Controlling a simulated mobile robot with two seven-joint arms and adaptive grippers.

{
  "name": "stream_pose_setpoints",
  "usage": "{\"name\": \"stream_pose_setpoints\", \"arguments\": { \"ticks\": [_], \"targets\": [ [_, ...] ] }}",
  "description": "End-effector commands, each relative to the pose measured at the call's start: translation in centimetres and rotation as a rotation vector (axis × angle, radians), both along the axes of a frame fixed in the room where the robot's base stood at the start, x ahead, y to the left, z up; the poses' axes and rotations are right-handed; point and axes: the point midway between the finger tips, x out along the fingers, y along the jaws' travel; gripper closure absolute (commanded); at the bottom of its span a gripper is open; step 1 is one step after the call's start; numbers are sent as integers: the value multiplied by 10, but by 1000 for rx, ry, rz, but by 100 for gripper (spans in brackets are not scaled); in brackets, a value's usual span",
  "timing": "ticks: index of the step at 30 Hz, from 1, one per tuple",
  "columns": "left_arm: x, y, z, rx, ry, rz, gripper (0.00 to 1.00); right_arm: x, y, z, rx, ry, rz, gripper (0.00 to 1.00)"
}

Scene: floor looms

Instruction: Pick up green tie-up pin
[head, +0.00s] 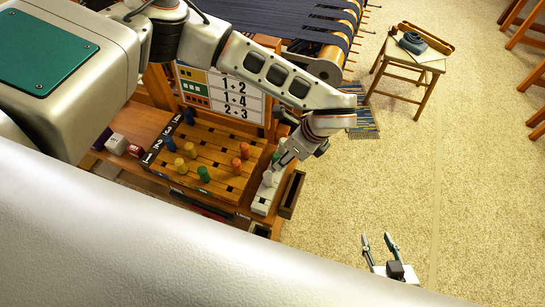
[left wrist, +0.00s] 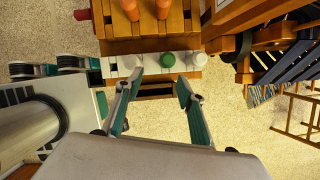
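A green tie-up pin (left wrist: 167,60) stands in the white rack (left wrist: 150,69) in the left wrist view, between white pins (left wrist: 133,62) on either side. My left gripper (left wrist: 161,77) is open and empty. Its fingertips are at the rack's near edge, either side of the green pin in the picture; I cannot tell the height gap. In the head view the left gripper (head: 277,163) is over the white rack (head: 262,204) and partly hides its pins. Another green pin (head: 203,174) stands on the wooden pegboard. My right gripper (head: 379,246) is open and empty above the floor.
The wooden pegboard (head: 215,150) holds blue, yellow and orange pins. A numbered card (head: 225,92) stands behind it, below the loom's dark warp (head: 270,20). A dark open box (head: 291,194) is right of the rack.

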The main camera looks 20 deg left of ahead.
Motion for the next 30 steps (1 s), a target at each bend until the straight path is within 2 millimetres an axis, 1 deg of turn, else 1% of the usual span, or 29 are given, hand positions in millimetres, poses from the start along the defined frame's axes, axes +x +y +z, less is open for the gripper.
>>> {"name": "stream_pose_setpoints", "arguments": {
  "ticks": [2, 5, 14, 19, 22, 25, 30],
  "targets": [
    [7, 6, 4, 18, -25, 13, 61, 0, 0, 0, -1, 0, 1, 63],
    [10, 10, 1, 25, -34, 21, 61, 0, -1, 1, -2, -1, 0, 63],
    [13, 21, -26, 25, -32, 22, 61, 0, -3, 5, -7, -2, 2, 63],
    [18, 29, -49, 25, -31, 22, 61, 1, -3, 10, -7, -2, 1, 63],
    [19, 33, -61, 24, -31, 21, 61, 1, -3, 10, -7, -3, 2, 63],
    [21, 35, -66, 24, -33, 20, 61, 1, -3, 10, -7, -2, 1, 63],
    [21, 36, -68, 23, -33, 19, 61, 1, -3, 10, -7, -2, 2, 63]
  ]
}}
